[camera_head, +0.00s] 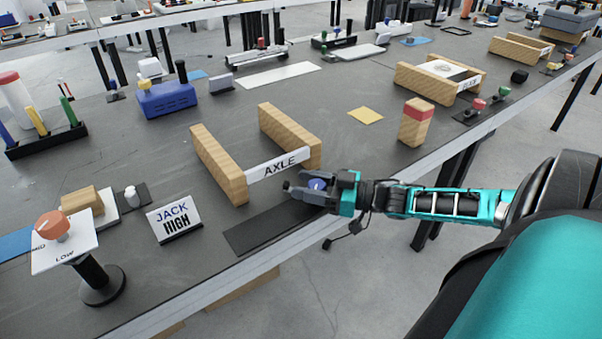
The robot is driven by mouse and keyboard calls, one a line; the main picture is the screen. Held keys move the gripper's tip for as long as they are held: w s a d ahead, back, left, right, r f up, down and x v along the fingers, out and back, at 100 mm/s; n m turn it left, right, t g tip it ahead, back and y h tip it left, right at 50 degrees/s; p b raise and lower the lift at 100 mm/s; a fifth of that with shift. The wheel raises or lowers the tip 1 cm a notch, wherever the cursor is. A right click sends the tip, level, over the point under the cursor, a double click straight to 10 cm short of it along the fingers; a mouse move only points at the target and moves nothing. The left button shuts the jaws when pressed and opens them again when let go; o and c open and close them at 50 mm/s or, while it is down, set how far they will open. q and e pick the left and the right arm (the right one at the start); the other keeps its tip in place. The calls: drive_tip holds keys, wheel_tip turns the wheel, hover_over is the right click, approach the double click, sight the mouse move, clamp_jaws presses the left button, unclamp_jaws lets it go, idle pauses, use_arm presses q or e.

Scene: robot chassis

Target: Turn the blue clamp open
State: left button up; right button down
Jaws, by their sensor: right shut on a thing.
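The blue clamp (317,184) is a small blue knob near the table's front edge, just in front of the AXLE sign. My right gripper (310,188) reaches in from the right and is shut on the blue clamp. Its fingers hide most of the clamp, so its turn angle cannot be told. A dark flat plate (262,229) lies beneath and to the left of the gripper. My left gripper is not in view.
Wooden rails with the AXLE sign (278,165) stand just behind the gripper. A JACK HIGH sign (174,219) and an orange-knobbed stand (97,280) are to the left. A red-topped wooden block (415,126) stands to the right. The grey tabletop between them is mostly clear.

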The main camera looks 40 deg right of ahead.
drive_tip(key=shift+a+f+n+g+y+b, duration=0.1)
drive_tip(key=shift+f+n+g+y+b, duration=0.05)
drive_tip(key=shift+n+g+y+b, duration=0.8)
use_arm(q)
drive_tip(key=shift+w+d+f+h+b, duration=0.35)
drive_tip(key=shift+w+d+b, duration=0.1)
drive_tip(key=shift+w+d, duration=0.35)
use_arm(e)
drive_tip(key=shift+s+a+n+g+y, duration=0.1)
drive_tip(key=shift+n+g+y, duration=0.2)
drive_tip(key=shift+y, duration=0.35)
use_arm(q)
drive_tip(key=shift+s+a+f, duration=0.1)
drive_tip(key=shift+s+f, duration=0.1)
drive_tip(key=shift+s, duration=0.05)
use_arm(e)
drive_tip(key=c, duration=0.6)
unclamp_jaws()
drive_tip(key=shift+s, duration=0.1)
drive_tip(key=shift+s+d, duration=0.2)
drive_tip(key=shift+d, duration=0.15)
use_arm(q)
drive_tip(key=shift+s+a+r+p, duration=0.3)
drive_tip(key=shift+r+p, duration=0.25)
drive_tip(key=shift+p, duration=0.65)
use_arm(e)
drive_tip(key=shift+v, duration=6.05)
